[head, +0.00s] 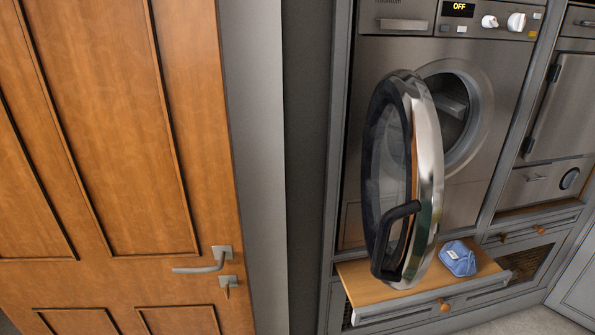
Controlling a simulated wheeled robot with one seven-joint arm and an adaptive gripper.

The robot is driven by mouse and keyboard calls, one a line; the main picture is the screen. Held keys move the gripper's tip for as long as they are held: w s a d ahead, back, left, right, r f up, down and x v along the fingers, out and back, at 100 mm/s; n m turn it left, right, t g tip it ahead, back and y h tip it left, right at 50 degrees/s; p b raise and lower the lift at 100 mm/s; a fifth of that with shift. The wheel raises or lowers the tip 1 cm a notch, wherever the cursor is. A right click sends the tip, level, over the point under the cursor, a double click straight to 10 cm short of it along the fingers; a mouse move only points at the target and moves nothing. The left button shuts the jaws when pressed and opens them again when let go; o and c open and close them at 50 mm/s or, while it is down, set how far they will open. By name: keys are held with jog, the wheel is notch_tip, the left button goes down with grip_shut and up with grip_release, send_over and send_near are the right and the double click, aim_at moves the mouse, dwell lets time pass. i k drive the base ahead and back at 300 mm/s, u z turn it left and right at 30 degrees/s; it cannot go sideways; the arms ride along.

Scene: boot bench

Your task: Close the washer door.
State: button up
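The washer (483,165) is a steel front-loader set in a grey cabinet at the right of the head view. Its round door (425,170) stands wide open, swung out toward me on the left side of the opening. The door has a chrome rim, dark glass and a black handle (388,240) at its lower left. The drum opening (450,110) shows partly behind the door and looks dark inside. My gripper is not in view.
A wooden room door (120,150) with a metal lever handle (205,266) fills the left. Another appliance (570,110) stands at the right edge.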

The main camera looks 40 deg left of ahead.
aim_at(400, 258)
jog(key=u, duration=0.8)
jog(key=i, duration=1)
jog(key=u, duration=0.05)
jog(key=k, duration=0.5)
jog(key=z, duration=2.85)
jog(key=k, duration=2.45)
jog(key=u, duration=0.8)
